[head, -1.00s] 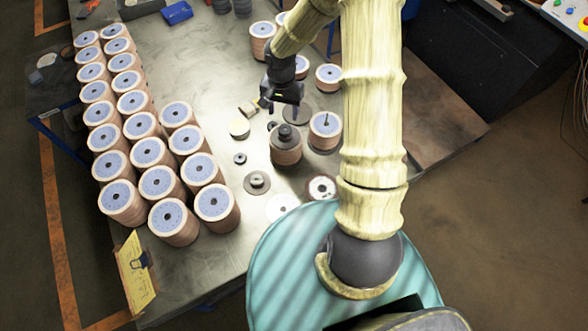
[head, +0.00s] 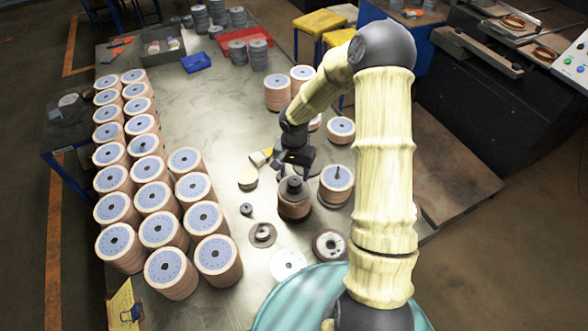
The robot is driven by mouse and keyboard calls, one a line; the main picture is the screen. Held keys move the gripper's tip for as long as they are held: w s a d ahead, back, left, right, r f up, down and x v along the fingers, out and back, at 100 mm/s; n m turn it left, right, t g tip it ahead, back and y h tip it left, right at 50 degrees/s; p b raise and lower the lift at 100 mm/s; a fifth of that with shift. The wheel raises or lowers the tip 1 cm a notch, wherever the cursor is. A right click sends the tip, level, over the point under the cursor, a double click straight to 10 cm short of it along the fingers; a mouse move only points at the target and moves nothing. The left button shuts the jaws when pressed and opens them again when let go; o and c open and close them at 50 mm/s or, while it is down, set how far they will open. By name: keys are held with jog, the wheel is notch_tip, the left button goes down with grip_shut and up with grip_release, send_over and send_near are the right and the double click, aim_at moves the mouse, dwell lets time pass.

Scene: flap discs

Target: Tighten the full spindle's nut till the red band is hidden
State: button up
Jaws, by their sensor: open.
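The full spindle (head: 294,208) is a brownish stack of discs with a dark round plate and a dark nut (head: 294,187) on top. It stands upright near the middle of the table. My gripper (head: 294,171) is open and empty, pointing down just above and behind the nut. I cannot tell whether its fingers are beside the nut or still above it. No red band can be made out at this size. A second stack (head: 337,185), with a thin dark rod and no visible nut, stands just to the right.
Rows of disc stacks (head: 164,267) fill the table's left side. A small dark part (head: 246,209), a dark flanged disc (head: 262,234), a white disc (head: 287,263) and a dark ring (head: 329,245) lie in front. My arm passes close on the right.

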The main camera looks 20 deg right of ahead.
aim_at(295, 181)
jog(key=shift+w+f+b, duration=0.1)
jog(key=shift+f+b, duration=1.45)
jog(key=shift+f, duration=0.35)
jog(key=shift+r+n+p, duration=0.15)
jog(key=shift+n+p, duration=0.4)
jog(key=shift+n, duration=0.55)
jog(key=n+p, duration=0.2)
jog(key=n, duration=0.3)
jog(key=n+p, duration=0.2)
jog(key=n, duration=0.3)
jog(key=n+p, duration=0.1)
jog(key=n, duration=0.1)
jog(key=shift+s+n, duration=0.2)
jog(key=shift+n, duration=0.2)
jog(key=shift+w, duration=0.15)
